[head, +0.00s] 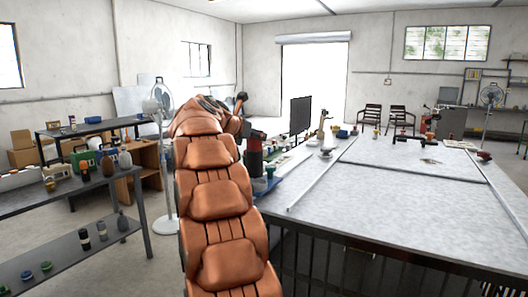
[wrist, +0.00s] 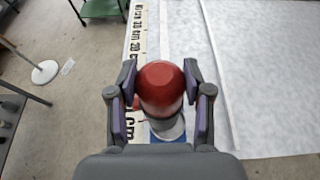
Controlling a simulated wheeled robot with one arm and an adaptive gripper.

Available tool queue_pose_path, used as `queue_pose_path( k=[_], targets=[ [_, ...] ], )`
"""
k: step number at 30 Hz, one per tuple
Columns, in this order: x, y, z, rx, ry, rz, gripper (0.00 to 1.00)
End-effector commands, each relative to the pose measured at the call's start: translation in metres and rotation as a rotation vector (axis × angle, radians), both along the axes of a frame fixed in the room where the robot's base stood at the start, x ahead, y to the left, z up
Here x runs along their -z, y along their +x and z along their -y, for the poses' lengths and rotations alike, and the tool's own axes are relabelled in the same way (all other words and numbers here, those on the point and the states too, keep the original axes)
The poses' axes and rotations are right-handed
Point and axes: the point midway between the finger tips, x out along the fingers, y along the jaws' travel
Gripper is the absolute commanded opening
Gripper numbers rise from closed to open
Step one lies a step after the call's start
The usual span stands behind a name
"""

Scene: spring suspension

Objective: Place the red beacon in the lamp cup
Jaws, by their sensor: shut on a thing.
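The red beacon (wrist: 160,84) has a glossy domed top and sits between the fingers of my gripper (wrist: 160,88) in the wrist view. Both finger pads press on its sides, and my gripper is shut on it. Its underside is mostly hidden by its own dome. A pale grey round part (wrist: 173,131) shows just below it; I cannot tell whether this is the beacon's base or a separate cup. In the head view a dark and red shape (head: 254,158) stands beside my orange arm at the table's left edge. I cannot make out the lamp cup for sure.
A blue tray (head: 264,186) lies on the left edge of the large grey table (head: 400,190). A printed ruler strip (wrist: 137,40) runs along that edge. Several small items stand at the table's back. Dark shelves (head: 95,188) with bottles are on the left. The table's middle is mostly clear.

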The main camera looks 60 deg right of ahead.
Motion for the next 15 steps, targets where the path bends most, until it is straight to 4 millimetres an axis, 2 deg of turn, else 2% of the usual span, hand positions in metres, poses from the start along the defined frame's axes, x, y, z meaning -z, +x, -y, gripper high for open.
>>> queue_pose_path(
  k=[4,9,15],
  targets=[
    [0.002,-0.004,-0.003,0.001,0.0,-0.003,0.0],
    [0.023,-0.002,-0.005,-0.003,-0.001,-0.003,0.0],
    [0.038,0.002,-0.007,-0.008,0.003,-0.002,0.0]
  ],
)
